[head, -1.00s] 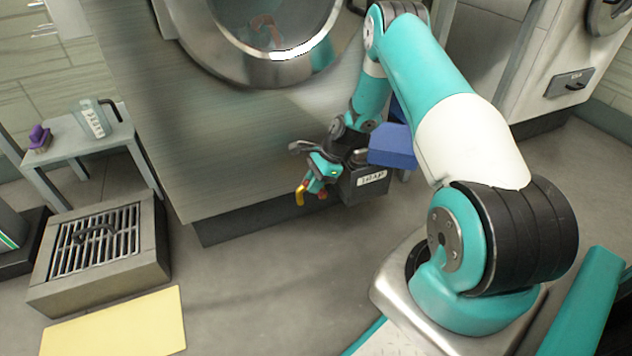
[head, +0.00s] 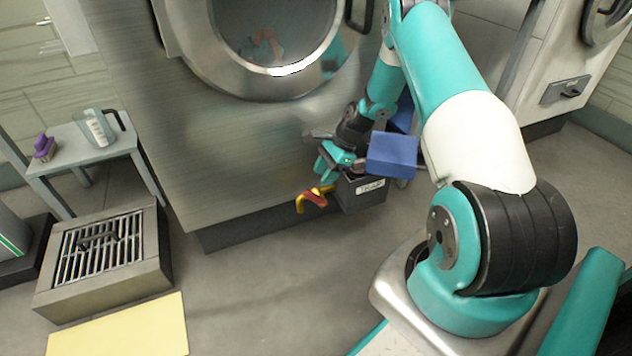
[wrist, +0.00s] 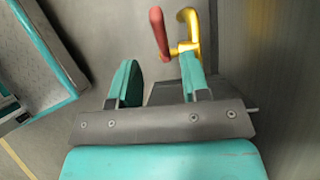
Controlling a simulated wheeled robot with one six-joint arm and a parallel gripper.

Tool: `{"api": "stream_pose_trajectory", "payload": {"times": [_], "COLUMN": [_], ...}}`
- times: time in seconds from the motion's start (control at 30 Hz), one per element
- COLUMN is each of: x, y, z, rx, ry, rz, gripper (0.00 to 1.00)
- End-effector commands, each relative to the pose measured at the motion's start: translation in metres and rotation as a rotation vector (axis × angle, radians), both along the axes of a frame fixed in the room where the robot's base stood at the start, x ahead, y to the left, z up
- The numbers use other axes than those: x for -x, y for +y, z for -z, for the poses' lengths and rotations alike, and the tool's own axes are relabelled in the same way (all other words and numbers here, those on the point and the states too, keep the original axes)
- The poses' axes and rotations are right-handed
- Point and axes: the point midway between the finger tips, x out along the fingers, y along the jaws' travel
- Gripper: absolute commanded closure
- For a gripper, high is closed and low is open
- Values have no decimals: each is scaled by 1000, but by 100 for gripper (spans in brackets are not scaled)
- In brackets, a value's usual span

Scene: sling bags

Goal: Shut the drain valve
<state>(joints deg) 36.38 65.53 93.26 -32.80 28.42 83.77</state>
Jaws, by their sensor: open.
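The drain valve (head: 315,198) sticks out low on the front of the large metal washer. It has a yellow body and a red lever. In the wrist view the valve (wrist: 188,47) stands beyond my fingers, the red lever (wrist: 159,32) to the left of the yellow part. My gripper (wrist: 158,82) is open, with nothing between its teal fingers. The right finger overlaps the base of the yellow part in the picture; I cannot tell whether they touch. In the head view my gripper (head: 332,168) is just above the valve.
A dark labelled box (head: 361,193) sits right beside the valve, with a blue block (head: 392,155) above it. A floor drain box with a grate (head: 147,282), a yellow mat (head: 120,330) and a small table (head: 127,143) are at left. Floor between is clear.

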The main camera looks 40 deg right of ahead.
Motion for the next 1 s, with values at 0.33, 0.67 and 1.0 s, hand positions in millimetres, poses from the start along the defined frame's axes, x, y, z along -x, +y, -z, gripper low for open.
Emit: {"api": "stream_pose_trajectory", "payload": {"times": [0.33, 0.67, 1.0], "x": [11, 14, 11], "y": [-39, -49, -40], "z": [-72, -87, -96], "rx": [0, 0, 23], "ry": [-1, 0, -20], "rz": [1, -1, -50], "gripper": [57, 57, 94]}}
